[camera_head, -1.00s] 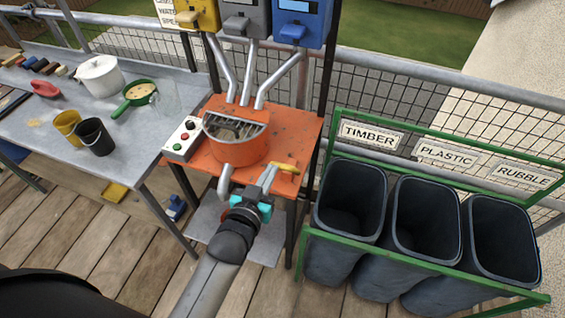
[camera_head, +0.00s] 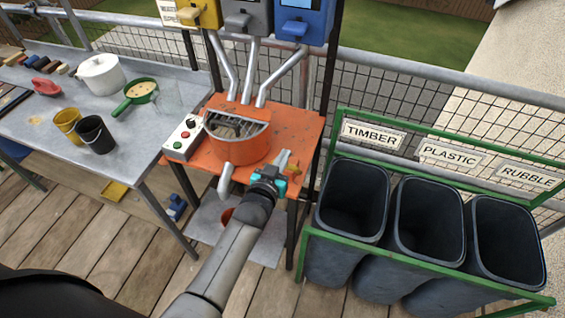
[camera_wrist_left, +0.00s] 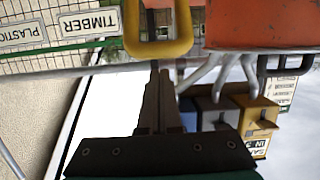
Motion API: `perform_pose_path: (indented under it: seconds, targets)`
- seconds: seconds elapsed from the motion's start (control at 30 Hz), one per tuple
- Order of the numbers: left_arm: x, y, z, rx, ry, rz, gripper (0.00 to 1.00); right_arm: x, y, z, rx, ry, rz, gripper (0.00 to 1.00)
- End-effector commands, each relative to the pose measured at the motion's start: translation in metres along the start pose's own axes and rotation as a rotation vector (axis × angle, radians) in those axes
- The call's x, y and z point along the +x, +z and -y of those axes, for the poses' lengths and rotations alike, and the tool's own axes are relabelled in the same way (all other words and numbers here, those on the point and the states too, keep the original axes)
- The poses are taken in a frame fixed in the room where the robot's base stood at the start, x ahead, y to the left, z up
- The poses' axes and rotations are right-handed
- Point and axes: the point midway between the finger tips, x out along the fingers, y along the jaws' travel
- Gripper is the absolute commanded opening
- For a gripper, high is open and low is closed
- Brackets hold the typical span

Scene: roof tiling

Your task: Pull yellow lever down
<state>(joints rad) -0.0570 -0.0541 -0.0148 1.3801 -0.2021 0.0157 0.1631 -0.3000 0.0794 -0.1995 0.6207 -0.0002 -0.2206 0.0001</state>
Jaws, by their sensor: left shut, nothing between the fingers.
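The yellow lever (camera_head: 294,170) is at the right side of the orange mixer (camera_head: 240,150), and my gripper partly covers it in the head view. In the left wrist view, the lever's yellow loop handle (camera_wrist_left: 187,46) is large and close, just beyond my fingertips. My left gripper (camera_head: 285,156) is shut and empty, right beside the lever. In the left wrist view my left gripper (camera_wrist_left: 158,75) points at the loop's lower bar; I cannot tell whether it touches. My right gripper is not in view.
Yellow, grey and blue dispensers (camera_head: 250,18) stand above the mixer with pipes leading down. A control box (camera_head: 184,138) sits on its left. Black bins in a green frame (camera_head: 340,250) stand to the right. A grey table (camera_head: 50,125) with pots is on the left.

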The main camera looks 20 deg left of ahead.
Motion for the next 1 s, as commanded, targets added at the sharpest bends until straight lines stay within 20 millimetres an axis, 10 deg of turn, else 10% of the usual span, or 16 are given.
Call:
perform_pose_path:
  seconds: [1.0]
  targets:
    - [-0.011,0.020,0.000,0.000,0.000,-0.058,0.00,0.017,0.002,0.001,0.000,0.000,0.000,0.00]
